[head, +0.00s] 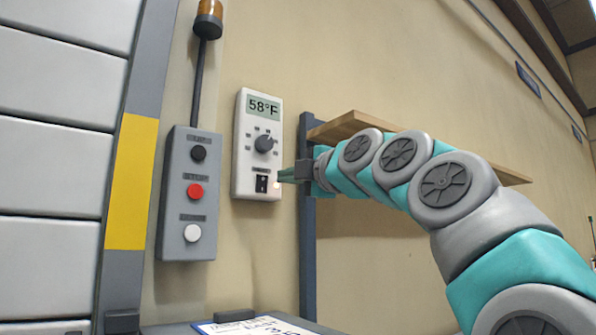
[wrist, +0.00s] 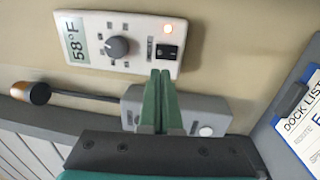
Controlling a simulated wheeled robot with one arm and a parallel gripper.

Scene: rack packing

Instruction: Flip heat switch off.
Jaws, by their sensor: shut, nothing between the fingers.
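The white thermostat box (head: 242,150) hangs on the tan wall, with a display reading 58°F and a dark dial (head: 263,144). Its small black heat switch (head: 262,184) is at the bottom, beside a glowing indicator light (head: 277,186).
A grey control box (head: 175,210) with black, red and white buttons is left of the thermostat, below an amber beacon (head: 208,20). A wooden shelf (head: 350,124) on a dark post (head: 307,250) is at right. A dock list clipboard (head: 255,326) lies below.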

